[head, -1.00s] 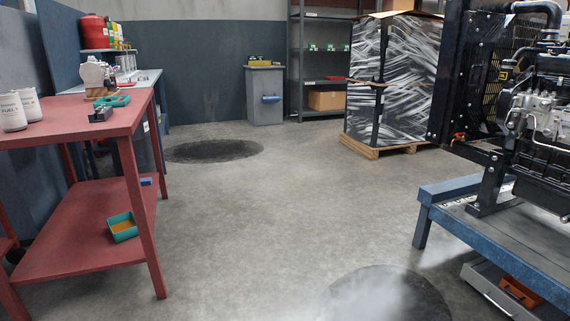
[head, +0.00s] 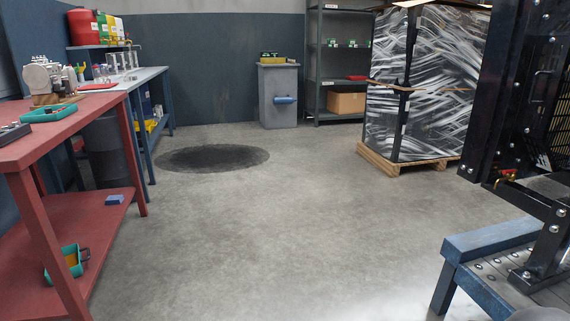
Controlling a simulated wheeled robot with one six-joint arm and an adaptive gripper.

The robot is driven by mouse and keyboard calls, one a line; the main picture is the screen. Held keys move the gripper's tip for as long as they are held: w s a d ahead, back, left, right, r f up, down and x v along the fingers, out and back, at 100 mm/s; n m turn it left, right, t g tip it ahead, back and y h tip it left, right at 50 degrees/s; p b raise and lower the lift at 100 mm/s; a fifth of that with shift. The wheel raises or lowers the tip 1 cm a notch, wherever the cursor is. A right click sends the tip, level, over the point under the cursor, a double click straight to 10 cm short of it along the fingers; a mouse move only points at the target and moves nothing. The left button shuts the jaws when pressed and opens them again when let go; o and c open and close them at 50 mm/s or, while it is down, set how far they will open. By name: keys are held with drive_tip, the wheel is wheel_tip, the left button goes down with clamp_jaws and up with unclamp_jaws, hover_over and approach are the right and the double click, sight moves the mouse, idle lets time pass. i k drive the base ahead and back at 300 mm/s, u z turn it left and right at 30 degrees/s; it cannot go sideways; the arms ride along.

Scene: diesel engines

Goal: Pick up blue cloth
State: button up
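A small flat blue piece (head: 115,199) lies on the lower shelf of the red table at the left. It may be a folded blue cloth, but it is too small to be sure. A blue piece (head: 285,99) also sits on the front of the grey cabinet at the back; I cannot tell whether it is a cloth or a handle. My gripper is not in view.
The red table (head: 75,208) stands at left, with a green tray (head: 48,114) on top. A wrapped pallet load (head: 420,100) stands at the back right. A blue engine stand (head: 490,240) is at right front. The middle floor is clear, with a dark stain (head: 212,158).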

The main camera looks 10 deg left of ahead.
sight(118, 198)
drive_tip(key=u, duration=0.45)
drive_tip(key=i, duration=1.9)
drive_tip(key=u, duration=0.85)
drive_tip(key=i, duration=1.85)
drive_tip(key=u, duration=0.7)
drive_tip(key=i, duration=1.65)
drive_tip(key=u, duration=0.3)
